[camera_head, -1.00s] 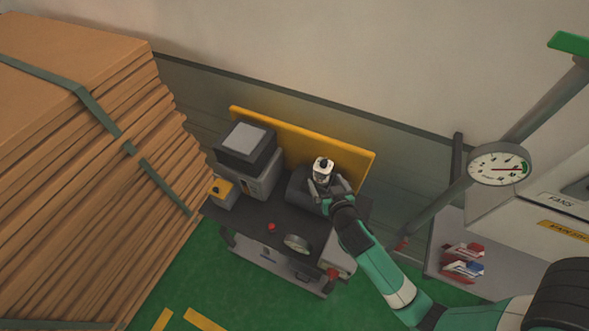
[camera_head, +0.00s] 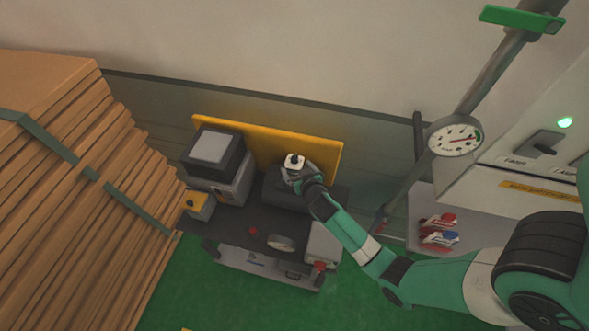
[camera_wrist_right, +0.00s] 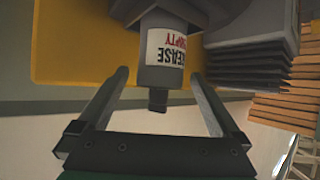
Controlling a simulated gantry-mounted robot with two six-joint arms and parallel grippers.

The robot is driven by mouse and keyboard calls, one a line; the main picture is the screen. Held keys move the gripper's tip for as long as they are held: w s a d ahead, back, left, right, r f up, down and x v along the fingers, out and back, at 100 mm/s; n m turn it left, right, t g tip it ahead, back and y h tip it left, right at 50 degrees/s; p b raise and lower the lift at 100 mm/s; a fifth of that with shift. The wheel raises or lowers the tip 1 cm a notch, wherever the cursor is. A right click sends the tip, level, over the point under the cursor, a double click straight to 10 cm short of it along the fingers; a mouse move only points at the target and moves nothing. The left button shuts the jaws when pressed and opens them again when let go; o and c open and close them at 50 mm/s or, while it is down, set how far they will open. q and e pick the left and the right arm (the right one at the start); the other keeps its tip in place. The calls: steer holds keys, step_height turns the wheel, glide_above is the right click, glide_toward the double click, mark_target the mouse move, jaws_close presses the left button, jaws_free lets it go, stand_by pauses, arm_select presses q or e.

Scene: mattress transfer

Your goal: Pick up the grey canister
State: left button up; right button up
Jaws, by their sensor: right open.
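The grey canister (camera_head: 294,162) stands by the dark rounded body on the cart, in front of the yellow back panel. In the right wrist view, the grey canister (camera_wrist_right: 165,50) has a white label with red and black letters, partly readable as "EASE" and "MPTY". A dark nozzle-like end points toward my palm. My right gripper (camera_head: 291,177) is at the canister. In the wrist view, the open fingers of my right gripper (camera_wrist_right: 160,78) lie on either side of the canister's near end, with gaps visible. My left gripper is out of view.
A grey boxy device (camera_head: 213,158) and a small yellow-topped box (camera_head: 197,202) stand left on the cart. Stacked brown boards (camera_head: 60,200) rise at left. A pole with a gauge (camera_head: 455,136) and a white cabinet (camera_head: 530,180) are at right.

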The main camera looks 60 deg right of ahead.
steer(key=x, duration=0.3)
steer(key=shift+w+d, duration=0.1)
steer(key=shift+w, duration=0.05)
steer(key=c, duration=1.4)
